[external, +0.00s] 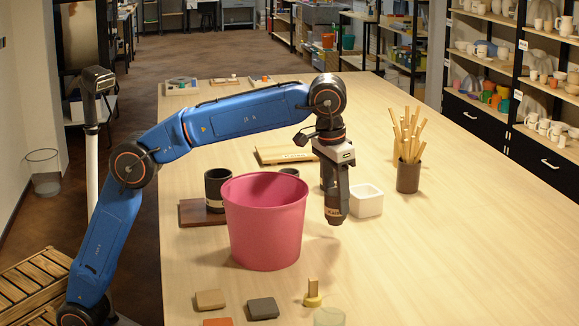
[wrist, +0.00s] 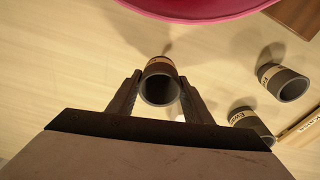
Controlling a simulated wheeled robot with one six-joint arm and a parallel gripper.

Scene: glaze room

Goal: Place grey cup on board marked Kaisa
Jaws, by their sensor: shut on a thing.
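My gripper (external: 337,192) is shut on a dark grey cup (wrist: 160,88) with a pale label band, whose writing I cannot read. The cup also shows at the gripper's lower end in the external view (external: 335,214), right of the pink bucket, and looks raised off the table. Two similar labelled grey cups stand to its right in the wrist view, one higher (wrist: 287,84) and one lower (wrist: 252,122). A light wooden board (external: 285,154) lies beyond the bucket. Its edge shows in the wrist view (wrist: 300,128) with lettering that looks like "Kaisa".
The pink bucket (external: 265,225) stands close left of my gripper. A dark board (external: 193,214) with a dark cup (external: 217,187) is behind it. A white square pot (external: 367,200) and a holder of sticks (external: 408,176) stand right. The table's right side is clear.

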